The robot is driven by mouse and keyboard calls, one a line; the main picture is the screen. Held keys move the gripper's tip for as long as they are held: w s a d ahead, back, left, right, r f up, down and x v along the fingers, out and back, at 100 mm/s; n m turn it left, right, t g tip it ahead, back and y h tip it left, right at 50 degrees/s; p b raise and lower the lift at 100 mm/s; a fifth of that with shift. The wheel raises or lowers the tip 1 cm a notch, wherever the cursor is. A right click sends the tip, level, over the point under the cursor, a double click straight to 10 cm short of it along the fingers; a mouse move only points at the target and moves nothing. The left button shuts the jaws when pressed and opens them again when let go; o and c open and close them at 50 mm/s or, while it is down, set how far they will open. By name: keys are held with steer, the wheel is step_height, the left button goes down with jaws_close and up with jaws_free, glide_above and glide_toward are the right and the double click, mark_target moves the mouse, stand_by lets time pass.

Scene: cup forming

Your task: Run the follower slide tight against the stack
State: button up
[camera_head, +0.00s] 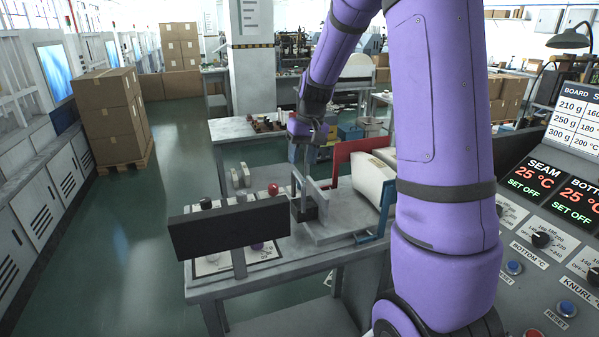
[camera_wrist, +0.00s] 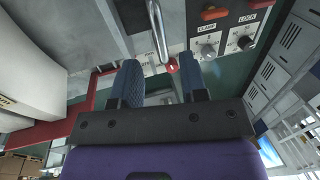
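The white stack (camera_head: 372,186) lies tilted on the bench's right side, between a red frame (camera_head: 348,152) and a blue bracket (camera_head: 385,212). A grey metal piece with an upright handle (camera_head: 311,194), which looks like the follower slide, stands left of it; I cannot tell the gap between them. My gripper (camera_head: 301,160) points down beside this handle. In the wrist view my gripper (camera_wrist: 158,76) has its two blue-grey fingers apart, with nothing between them. A bright bar handle (camera_wrist: 158,30) is just beyond the fingertips. The white stack (camera_wrist: 28,75) is at the left, with the red frame (camera_wrist: 62,130) below.
A dark panel (camera_head: 228,230) stands at the bench's front left, near a red knob (camera_head: 273,189). A control console (camera_head: 545,235) is at the right.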

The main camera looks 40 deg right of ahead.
mark_target(299, 176)
steer(key=shift+w+a+f, duration=0.1)
steer(key=shift+a+f, duration=0.15)
steer(key=shift+f, duration=0.9)
steer(key=shift+a+f, duration=0.2)
steer(key=shift+f, duration=0.95)
jaws_close()
